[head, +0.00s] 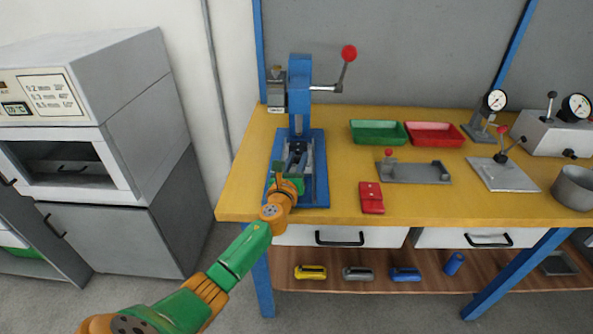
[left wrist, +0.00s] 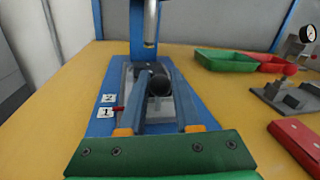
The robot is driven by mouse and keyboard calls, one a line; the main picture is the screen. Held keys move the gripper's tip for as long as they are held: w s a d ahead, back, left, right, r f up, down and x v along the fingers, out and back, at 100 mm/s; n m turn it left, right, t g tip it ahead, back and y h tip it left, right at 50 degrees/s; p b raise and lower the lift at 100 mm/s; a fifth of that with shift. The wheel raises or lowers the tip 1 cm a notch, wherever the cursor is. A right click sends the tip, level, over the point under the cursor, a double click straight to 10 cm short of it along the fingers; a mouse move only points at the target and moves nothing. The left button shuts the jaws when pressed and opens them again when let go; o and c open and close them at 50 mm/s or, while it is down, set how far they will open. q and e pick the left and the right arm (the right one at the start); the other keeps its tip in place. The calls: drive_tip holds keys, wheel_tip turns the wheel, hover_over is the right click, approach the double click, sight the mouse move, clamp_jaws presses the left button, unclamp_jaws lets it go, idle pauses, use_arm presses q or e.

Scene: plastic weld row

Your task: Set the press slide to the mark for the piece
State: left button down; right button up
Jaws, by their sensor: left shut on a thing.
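The blue press (head: 300,85) stands at the left of the yellow bench, with its red-knobbed lever raised to the right. In the left wrist view its slide (left wrist: 160,108) lies in the blue base (left wrist: 98,130) under the metal ram (left wrist: 150,22). The slide has a dark round knob (left wrist: 160,84). Labels 2 (left wrist: 107,98) and 1 (left wrist: 106,113) sit left of the slide. A red pointer (left wrist: 118,109) is beside label 1, near its upper edge. My left gripper (head: 289,172) is shut on the slide's knob; its fingers partly hide the slide.
A red case (head: 371,198) lies right of the press base. A grey fixture (head: 414,172), a green tray (head: 378,132) and a red tray (head: 434,134) are farther right. Gauges stand at the far right. A grey oven (head: 80,110) stands left of the bench.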

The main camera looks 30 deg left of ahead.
use_arm(q)
drive_tip(key=shift+w+a+f, duration=0.1)
drive_tip(key=shift+w+a, duration=0.1)
drive_tip(key=shift+w, duration=0.1)
drive_tip(key=c, duration=0.6)
unclamp_jaws()
drive_tip(key=shift+s, duration=0.15)
drive_tip(key=shift+s+d+p, duration=0.2)
drive_tip(key=shift+s+p, duration=0.1)
drive_tip(key=p+v, duration=0.1)
drive_tip(key=v, duration=0.5)
drive_tip(key=shift+s, duration=0.15)
